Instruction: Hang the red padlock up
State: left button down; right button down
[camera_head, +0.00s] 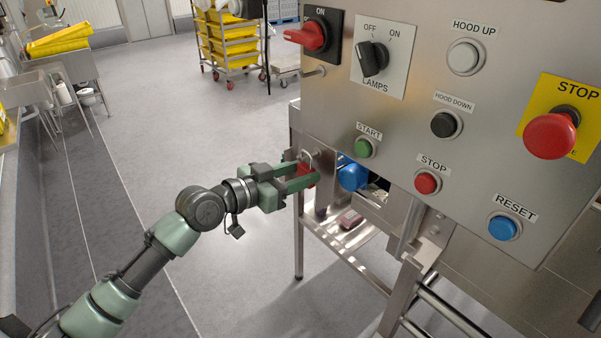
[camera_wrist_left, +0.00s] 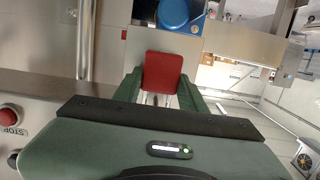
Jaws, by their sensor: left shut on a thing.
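The red padlock (camera_head: 305,169) is held between the fingers of my left gripper (camera_head: 303,180), in front of the machine's left edge. Its metal shackle points up in the head view. In the left wrist view the red padlock body (camera_wrist_left: 163,72) sits between the two green fingers, which are shut on it. A short metal peg (camera_head: 314,72) sticks out at the panel's left edge, under the red ON switch (camera_head: 308,36). The padlock is below this peg and apart from it. My right gripper is not in view.
The steel control panel (camera_head: 400,111) carries several buttons, with a yellow-backed red STOP button (camera_head: 550,136) at right. A blue round part (camera_head: 352,177) is just right of the padlock. A cart of yellow crates (camera_head: 228,40) stands behind.

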pick_arm(q)
jog(key=shift+f, duration=0.25)
jog(key=c, duration=0.7)
grip_release()
jog(key=shift+c, duration=0.2)
jog(key=shift+s+a+b, duration=0.2)
jog(key=shift+a+b, duration=0.1)
jog(key=shift+a, duration=0.05)
jog(key=b+v, duration=0.2)
jog(key=v, duration=0.5)
jog(key=shift+r, duration=0.1)
